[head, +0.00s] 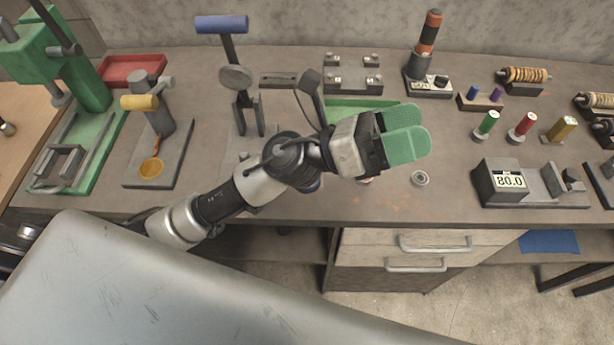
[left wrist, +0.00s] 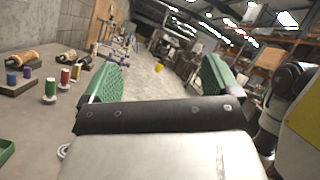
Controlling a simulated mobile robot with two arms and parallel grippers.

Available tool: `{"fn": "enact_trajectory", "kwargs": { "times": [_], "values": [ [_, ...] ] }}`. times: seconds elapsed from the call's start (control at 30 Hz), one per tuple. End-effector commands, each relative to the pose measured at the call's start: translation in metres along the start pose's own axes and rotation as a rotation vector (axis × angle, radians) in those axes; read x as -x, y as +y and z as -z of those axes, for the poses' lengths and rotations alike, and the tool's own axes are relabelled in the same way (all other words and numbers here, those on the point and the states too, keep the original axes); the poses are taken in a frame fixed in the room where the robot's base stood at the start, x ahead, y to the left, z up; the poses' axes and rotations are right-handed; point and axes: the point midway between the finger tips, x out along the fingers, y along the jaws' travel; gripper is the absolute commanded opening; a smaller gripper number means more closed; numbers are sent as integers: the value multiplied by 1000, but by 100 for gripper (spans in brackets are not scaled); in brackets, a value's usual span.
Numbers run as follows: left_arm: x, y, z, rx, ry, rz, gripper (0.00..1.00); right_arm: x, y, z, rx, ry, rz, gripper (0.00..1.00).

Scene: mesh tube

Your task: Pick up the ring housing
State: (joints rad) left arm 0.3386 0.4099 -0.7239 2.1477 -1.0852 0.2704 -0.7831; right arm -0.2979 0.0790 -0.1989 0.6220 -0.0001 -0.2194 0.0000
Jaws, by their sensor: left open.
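A small grey metal ring (head: 420,178), which looks like the ring housing, lies flat on the bench near its front edge. It also shows partly in the left wrist view (left wrist: 63,150), at the lower left beside the gripper body. My left gripper (head: 416,132) has green finger pads and is above the bench, up and slightly left of the ring in the head view. In the left wrist view its fingers (left wrist: 160,78) stand wide apart with nothing between them. My right gripper is not in view.
A grey block with a display (head: 505,182) stands right of the ring. Colored spools (head: 487,124) stand behind it. A green tray (head: 355,106) lies partly hidden behind my left gripper. Green press (head: 85,70) and yellow-handled fixture (head: 150,120) are at left. Bench around the ring is clear.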

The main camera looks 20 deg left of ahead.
Motion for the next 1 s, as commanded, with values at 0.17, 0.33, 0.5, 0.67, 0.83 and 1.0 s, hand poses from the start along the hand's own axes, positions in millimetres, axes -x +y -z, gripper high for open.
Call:
{"fn": "enact_trajectory", "kwargs": {
  "times": [0.17,0.33,0.5,0.67,0.83,1.0],
  "values": [
    [12,3,73,-571,608,323,91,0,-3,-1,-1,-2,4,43],
    [81,61,98,-963,1228,580,91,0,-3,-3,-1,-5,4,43],
    [148,114,63,-1107,1742,731,91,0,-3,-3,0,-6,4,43],
    [180,133,32,-1108,2003,787,91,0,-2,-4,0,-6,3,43],
    [195,144,36,-1093,2066,803,91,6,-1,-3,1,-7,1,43],
    [206,156,57,-1095,2062,800,91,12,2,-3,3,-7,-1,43]
  ]
}}
